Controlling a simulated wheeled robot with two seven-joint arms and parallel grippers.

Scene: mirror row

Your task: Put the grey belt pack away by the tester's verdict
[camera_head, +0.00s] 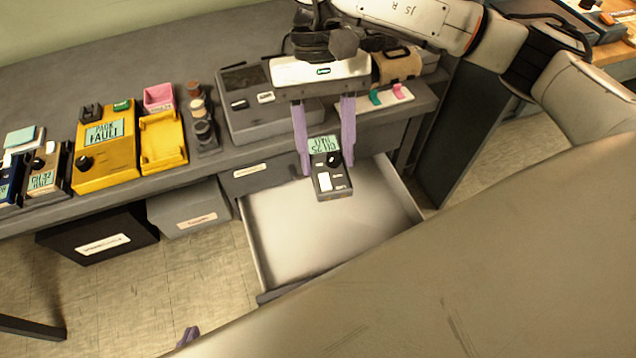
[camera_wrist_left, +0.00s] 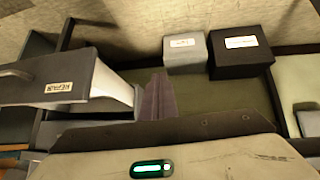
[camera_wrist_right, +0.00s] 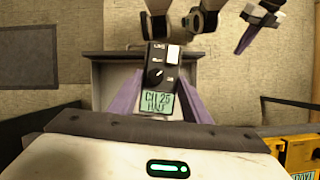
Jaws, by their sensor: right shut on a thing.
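The grey belt pack (camera_head: 333,184) has a green screen reading CH 25, a black knob and a white patch; the screen's second line is unclear. My right gripper (camera_head: 328,167) is shut on it and holds it above the open drawer (camera_head: 285,250). The pack also shows in the right wrist view (camera_wrist_right: 158,75). The yellow tester (camera_head: 104,140) on the bench reads PACK FAULT. My left gripper (camera_head: 188,337) barely shows at the bottom of the head view; its fingers look together and empty in the left wrist view (camera_wrist_left: 158,90). The drawer front (camera_wrist_left: 60,75) there seems labelled REPAIR.
A grey bin (camera_head: 188,208) and a black bin (camera_head: 95,238), both labelled, stand left of the drawer below the bench. A yellow cradle (camera_head: 163,142), a pink box (camera_head: 158,97) and other packs (camera_head: 43,175) occupy the bench. The drawer's interior looks empty.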

